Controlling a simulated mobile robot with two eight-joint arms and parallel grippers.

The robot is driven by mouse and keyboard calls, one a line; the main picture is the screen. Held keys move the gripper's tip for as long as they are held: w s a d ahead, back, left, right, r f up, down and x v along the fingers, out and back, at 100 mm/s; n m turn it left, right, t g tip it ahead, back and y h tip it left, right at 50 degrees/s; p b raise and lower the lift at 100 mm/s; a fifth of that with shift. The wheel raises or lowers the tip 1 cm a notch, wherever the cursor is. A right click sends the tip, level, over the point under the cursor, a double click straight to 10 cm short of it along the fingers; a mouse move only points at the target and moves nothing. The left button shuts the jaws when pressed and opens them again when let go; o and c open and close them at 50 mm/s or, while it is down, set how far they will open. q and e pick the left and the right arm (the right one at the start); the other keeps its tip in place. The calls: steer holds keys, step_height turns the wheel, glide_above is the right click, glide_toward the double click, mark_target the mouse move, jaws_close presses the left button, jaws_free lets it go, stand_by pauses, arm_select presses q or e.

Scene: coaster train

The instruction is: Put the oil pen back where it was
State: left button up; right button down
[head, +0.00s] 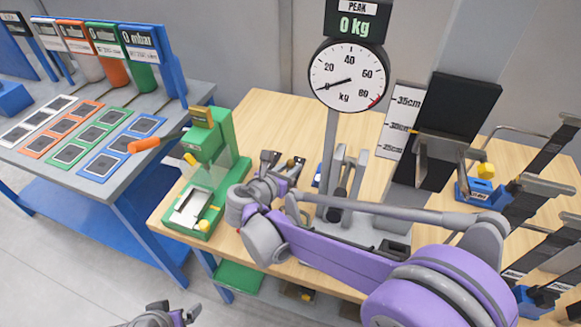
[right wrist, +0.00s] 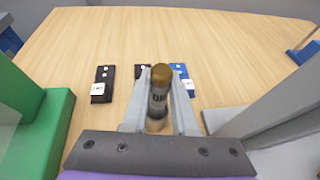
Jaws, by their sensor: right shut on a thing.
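The oil pen (right wrist: 158,97) is a dark cylinder with a brown end and a partly readable pale label. In the right wrist view it stands between the two grey fingers of my right gripper (right wrist: 158,115), which is shut on it. In the head view my right gripper (head: 280,168) is over the wooden table, between the green press and the gauge stand. The pen's lower end is hidden by my gripper. My left gripper (head: 172,315) is at the bottom edge, low in front of the tables, and partly cut off. The pen's former place cannot be told from these frames.
Two black tags (right wrist: 103,84) and a blue tag (right wrist: 181,78) lie on the wooden table (right wrist: 230,45) beyond my right gripper. The green press (head: 207,170) stands left. The round kg gauge (head: 348,77) rises behind; bare wood lies behind the tags.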

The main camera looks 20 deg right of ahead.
steer(key=c, duration=0.7)
jaws_free()
steer(key=v, duration=1.2)
